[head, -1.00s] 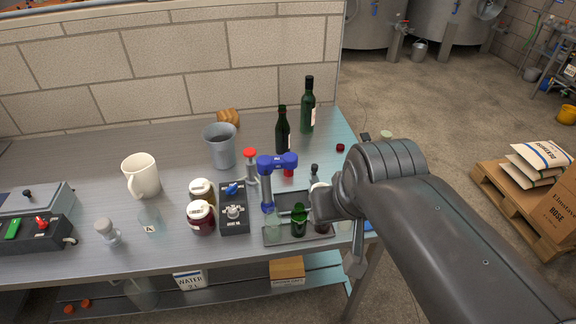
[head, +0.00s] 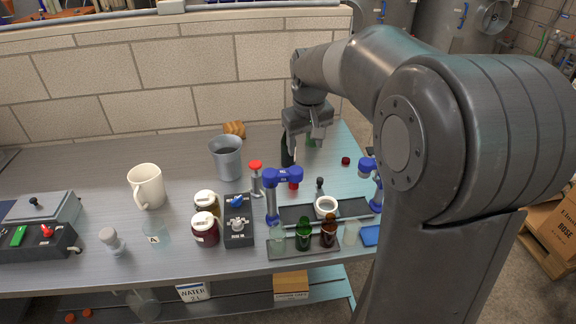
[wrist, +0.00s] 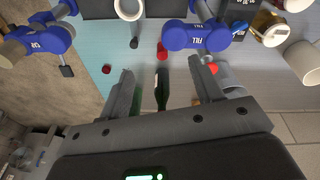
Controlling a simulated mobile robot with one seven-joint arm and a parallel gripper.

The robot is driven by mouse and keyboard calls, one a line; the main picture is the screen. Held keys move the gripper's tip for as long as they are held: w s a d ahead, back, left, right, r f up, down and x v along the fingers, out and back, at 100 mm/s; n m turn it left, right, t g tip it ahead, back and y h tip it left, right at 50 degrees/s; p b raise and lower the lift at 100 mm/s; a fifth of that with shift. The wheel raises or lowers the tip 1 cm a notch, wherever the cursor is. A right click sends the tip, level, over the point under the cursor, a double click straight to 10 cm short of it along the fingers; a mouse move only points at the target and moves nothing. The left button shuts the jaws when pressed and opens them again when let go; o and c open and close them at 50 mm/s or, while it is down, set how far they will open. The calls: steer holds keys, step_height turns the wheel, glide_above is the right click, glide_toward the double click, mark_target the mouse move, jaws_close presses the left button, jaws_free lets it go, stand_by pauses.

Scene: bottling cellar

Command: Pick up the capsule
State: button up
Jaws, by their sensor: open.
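Two small red pieces lie on the steel table, and I cannot tell for sure which is the capsule. One is a bright red short cylinder (head: 294,185) behind the blue-topped stand; in the wrist view it (wrist: 162,51) shows ahead of my fingertips, between their lines. The other is a dark red low piece (head: 346,160) near the table's right edge, left of the fingers in the wrist view (wrist: 106,68). My gripper (head: 306,142) is open and empty, over the back right of the table. A dark green bottle (wrist: 162,92) shows between its fingers; the gripper partly hides it in the head view.
A second green bottle (head: 312,141) stands close by my gripper. A red-topped metal tool (head: 256,180), a grey metal beaker (head: 227,158) and blue-topped stands (head: 283,175) surround the spot. A tray (head: 303,251) with small bottles lies in front. The table's right edge is near.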

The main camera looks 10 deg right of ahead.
steer(key=w+f+g, duration=0.1)
steer(key=w+f, duration=0.6)
steer(key=w+f+n+g, duration=0.1)
steer(key=w+f, duration=0.5)
steer(key=w, duration=0.1)
steer(key=shift+w+a+f, duration=0.15)
steer(key=shift+a+f, duration=0.05)
steer(key=shift+f, duration=0.2)
steer(key=shift+w+f+n, duration=0.1)
steer(key=shift+f+n, duration=0.2)
steer(key=shift+f, duration=0.05)
step_height(320, 180, down, 11)
steer(key=shift+d+r, duration=0.1)
steer(key=shift+r, duration=0.1)
steer(key=shift+c, duration=0.5)
steer(key=c, duration=0.6)
